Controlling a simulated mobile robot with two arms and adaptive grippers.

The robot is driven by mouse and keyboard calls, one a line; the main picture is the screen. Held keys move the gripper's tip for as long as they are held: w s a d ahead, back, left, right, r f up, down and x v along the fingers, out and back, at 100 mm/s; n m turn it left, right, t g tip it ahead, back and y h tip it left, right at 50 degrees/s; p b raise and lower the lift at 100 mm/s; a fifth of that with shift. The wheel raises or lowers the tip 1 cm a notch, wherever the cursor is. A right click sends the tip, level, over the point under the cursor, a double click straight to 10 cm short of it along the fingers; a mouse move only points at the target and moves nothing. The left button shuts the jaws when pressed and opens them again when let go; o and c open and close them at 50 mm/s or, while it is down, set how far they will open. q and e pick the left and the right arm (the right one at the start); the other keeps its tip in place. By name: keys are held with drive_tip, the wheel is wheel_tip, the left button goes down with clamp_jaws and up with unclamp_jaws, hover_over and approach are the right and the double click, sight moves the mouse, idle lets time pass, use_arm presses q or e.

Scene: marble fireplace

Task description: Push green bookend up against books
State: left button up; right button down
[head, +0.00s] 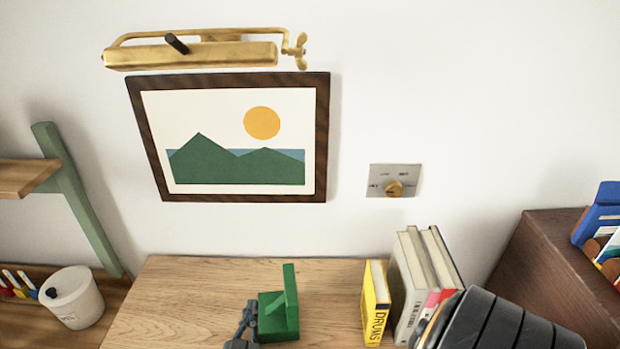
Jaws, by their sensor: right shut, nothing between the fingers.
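The green bookend (280,316) stands on the wooden surface (190,295), with its upright plate toward the books. The yellow book (375,302) is the nearest book, to the right of the bookend, with a clear gap of bare wood between them. Several pale books (409,283) stand just right of the yellow one, leaning a little. My right gripper (248,322) is shut and empty, right beside the bookend's left side. I cannot tell whether it touches the bookend. The lower parts of the right-hand books are hidden. My left gripper is not in view.
A framed picture (237,191) and a brass lamp (190,55) hang on the wall above. A dial plate (394,181) is on the wall behind the books. A dark brown cabinet (560,265) stands to the right. A white pot (78,305) stands at the lower left.

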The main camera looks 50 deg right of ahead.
sight(331, 320)
drive_tip(key=shift+s+d+p, duration=1.65)
drive_tip(key=shift+s+d, duration=0.4)
drive_tip(key=shift+s, duration=0.25)
drive_tip(key=shift+s+d+p, duration=1.15)
drive_tip(key=shift+s+d, duration=0.6)
drive_tip(key=shift+s, duration=0.25)
drive_tip(key=shift+s+d+p, duration=0.4)
drive_tip(key=shift+s+d, duration=0.4)
drive_tip(key=shift+s, duration=0.15)
drive_tip(key=shift+s+d, duration=0.25)
drive_tip(key=shift+d, duration=0.05)
drive_tip(key=shift+s+d+f+p, duration=0.1)
drive_tip(key=shift+s+d+p, duration=0.3)
drive_tip(key=shift+s+d, duration=0.25)
drive_tip(key=shift+s+d+f, duration=0.1)
drive_tip(key=shift+s+d, duration=0.45)
drive_tip(key=shift+s, duration=0.25)
drive_tip(key=shift+s+d, duration=0.1)
drive_tip(key=shift+d, duration=0.05)
drive_tip(key=shift+p, duration=0.3)
